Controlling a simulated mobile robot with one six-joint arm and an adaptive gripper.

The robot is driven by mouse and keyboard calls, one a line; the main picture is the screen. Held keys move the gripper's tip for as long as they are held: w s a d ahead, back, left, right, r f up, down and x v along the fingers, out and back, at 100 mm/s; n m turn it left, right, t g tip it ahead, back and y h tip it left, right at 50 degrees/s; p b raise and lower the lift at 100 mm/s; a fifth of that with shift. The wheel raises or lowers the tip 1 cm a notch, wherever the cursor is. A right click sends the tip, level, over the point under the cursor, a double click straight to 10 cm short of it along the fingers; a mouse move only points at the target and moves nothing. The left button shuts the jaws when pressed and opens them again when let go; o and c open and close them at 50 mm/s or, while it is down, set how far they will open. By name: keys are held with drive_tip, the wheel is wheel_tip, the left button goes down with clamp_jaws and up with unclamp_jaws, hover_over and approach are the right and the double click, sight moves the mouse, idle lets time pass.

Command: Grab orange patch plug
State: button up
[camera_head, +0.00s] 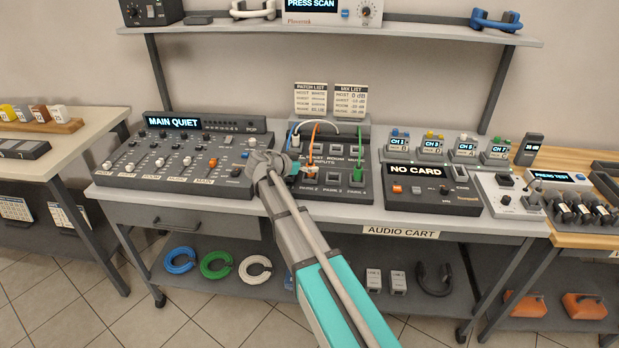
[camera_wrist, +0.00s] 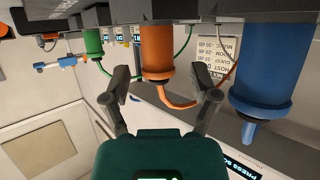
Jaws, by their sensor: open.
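The orange patch plug (camera_wrist: 168,48) is large in the wrist view, seated in the patch panel, with its orange cable (camera_wrist: 186,103) curving away from its end. My open gripper (camera_wrist: 161,82) has one finger on each side of the plug. A gap shows on the left; whether the right finger touches it I cannot tell. In the head view my arm reaches the patch panel (camera_head: 335,201), and an orange part of the plug (camera_head: 309,169) shows beside the wrist. The fingers are mostly hidden there.
A blue plug (camera_wrist: 272,55) stands close to the right finger in the wrist view. A green plug (camera_wrist: 93,42) is to the left; it also shows in the head view (camera_head: 358,174). The mixer (camera_head: 185,161) and the NO CARD unit (camera_head: 432,188) flank the panel.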

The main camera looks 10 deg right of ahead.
drive_tip(key=shift+w+d+f, duration=0.1)
drive_tip(key=shift+d, duration=0.15)
drive_tip(key=shift+c, duration=0.3)
clamp_jaws()
